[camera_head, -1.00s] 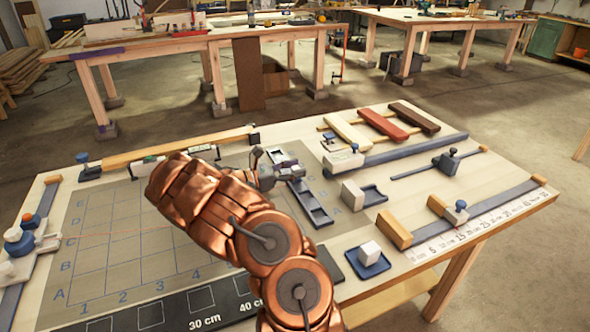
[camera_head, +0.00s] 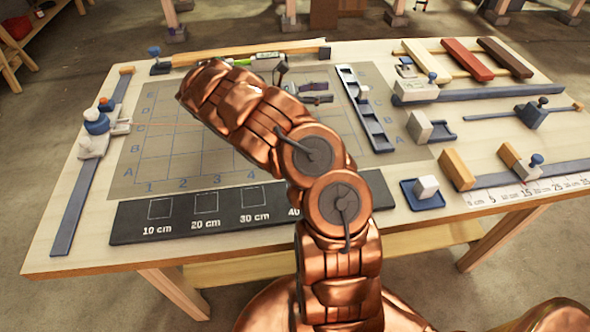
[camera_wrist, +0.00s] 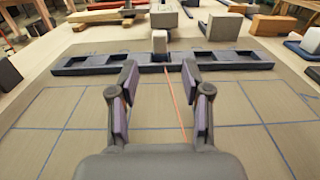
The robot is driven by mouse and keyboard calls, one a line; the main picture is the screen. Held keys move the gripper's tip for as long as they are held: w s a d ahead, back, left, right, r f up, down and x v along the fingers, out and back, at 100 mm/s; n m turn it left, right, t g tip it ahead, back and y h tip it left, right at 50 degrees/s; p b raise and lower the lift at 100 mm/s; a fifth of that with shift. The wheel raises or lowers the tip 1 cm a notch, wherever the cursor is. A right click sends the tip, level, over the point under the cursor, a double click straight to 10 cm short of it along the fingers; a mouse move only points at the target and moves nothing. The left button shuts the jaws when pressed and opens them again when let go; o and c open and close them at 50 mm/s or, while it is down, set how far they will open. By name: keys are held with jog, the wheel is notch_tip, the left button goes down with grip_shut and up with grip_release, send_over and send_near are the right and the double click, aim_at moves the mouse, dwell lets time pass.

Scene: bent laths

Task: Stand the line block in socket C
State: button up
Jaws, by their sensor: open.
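A small pale block (camera_wrist: 159,42), which I take to be the line block, stands upright at the middle compartment of the long blue socket rack (camera_wrist: 90,64), seemingly socket C. In the head view the block (camera_head: 363,94) shows small at the rack (camera_head: 378,137), right of the grid. My gripper (camera_wrist: 160,76) is open and empty, its fingers on either side of a red line that runs towards the block. The block is ahead of the fingertips and apart from them. In the head view my gripper (camera_head: 328,92) is just left of the rack.
A white block (camera_head: 418,125) stands by a blue tray right of the rack; another white block (camera_head: 426,186) sits on a blue dish (camera_head: 408,196). Clamps, rails and wooden laths (camera_head: 468,58) fill the right side. The gridded mat (camera_head: 210,150) is mostly clear.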

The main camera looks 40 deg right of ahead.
jog(key=s+a+r+m+t+y, duration=0.1)
jog(key=s+a+r+m+y, duration=0.25)
jog(key=s+a, duration=0.2)
jog(key=s+a+r+m+y, duration=0.3)
jog(key=s+a+r+m, duration=0.1)
jog(key=s, duration=0.3)
jog(key=s+a+m+t+y, duration=0.1)
jog(key=s+a, duration=0.1)
jog(key=a, duration=0.2)
jog(key=s+a+f+t+y, duration=0.1)
jog(key=s+a, duration=0.1)
jog(key=a, duration=0.2)
jog(key=s+a+f+m+t+y, duration=0.1)
jog(key=s+a, duration=0.2)
jog(key=a, duration=0.1)
jog(key=shift+a+m+t+y, duration=0.1)
jog(key=shift+m+t+y, duration=0.2)
jog(key=shift+m+y, duration=0.05)
jog(key=s+a+f+t+y, duration=0.1)
jog(key=s+a+y, duration=0.1)
jog(key=a, duration=0.6)
jog(key=s+a+f+m+t+y, duration=0.1)
jog(key=s+a, duration=0.3)
jog(key=a, duration=0.4)
jog(key=shift+s+a+f+t+y, duration=0.3)
jog(key=shift+a+f+t+y, duration=0.15)
jog(key=shift+t+y, duration=0.4)
jog(key=shift+d, duration=0.1)
